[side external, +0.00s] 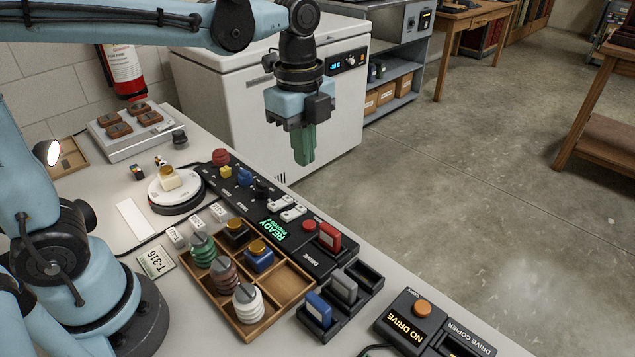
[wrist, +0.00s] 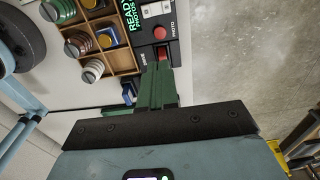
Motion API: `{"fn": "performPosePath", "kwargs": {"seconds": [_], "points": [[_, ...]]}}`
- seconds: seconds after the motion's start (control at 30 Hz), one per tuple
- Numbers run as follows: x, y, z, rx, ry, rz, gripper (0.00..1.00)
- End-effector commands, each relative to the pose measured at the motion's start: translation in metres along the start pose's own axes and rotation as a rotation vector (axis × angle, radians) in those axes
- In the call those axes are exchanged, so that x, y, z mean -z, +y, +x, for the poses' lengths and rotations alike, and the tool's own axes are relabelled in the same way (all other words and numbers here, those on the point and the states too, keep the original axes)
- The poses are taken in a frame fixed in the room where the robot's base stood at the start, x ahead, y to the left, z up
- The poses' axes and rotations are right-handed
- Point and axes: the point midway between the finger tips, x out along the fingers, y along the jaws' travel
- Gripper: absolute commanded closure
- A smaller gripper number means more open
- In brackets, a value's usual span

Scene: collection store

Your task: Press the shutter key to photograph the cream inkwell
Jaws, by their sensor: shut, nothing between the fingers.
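The cream inkwell (side external: 170,179), with a gold lid, stands upright on the white round turntable (side external: 192,193). A small red key (side external: 309,225) sits beside the red drive on the dark control panel (side external: 318,262). In the wrist view this red key (wrist: 160,33) has PHOTO printed next to it. The panel's green display (side external: 277,231) reads READY and a photo count. My gripper (side external: 304,160) has its green fingers shut and empty, pointing down in the air above and beyond the panel. In the wrist view its fingers (wrist: 160,72) overlap the red drive.
A wooden tray (side external: 254,335) holds ringed pots and dark and blue inkwells. A larger red button (side external: 220,157) and coloured knobs sit at the panel's far end. A drive rack (side external: 350,311) and a copier (side external: 408,335) stand nearer. A white freezer (side external: 215,95) stands behind.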

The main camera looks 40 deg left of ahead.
Motion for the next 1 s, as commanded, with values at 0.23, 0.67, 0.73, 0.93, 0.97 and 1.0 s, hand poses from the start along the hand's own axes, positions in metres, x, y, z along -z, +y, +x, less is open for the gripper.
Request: {"fn": "performPosePath", "kwargs": {"seconds": [0.23,0.67,0.73,0.93,0.97,1.0], "points": [[0.0,0.0,0.025,0.001,0.0,-0.001,1.0],[0.0,-0.001,0.088,0.001,0.0,-0.001,1.0],[0.0,0.0,0.099,0.001,0.0,-0.001,1.0],[0.0,0.0,0.122,0.002,0.0,-0.002,1.0],[0.0,0.0,0.125,0.002,0.0,-0.002,1.0],[0.0,0.0,0.129,0.002,0.0,-0.002,1.0]]}}
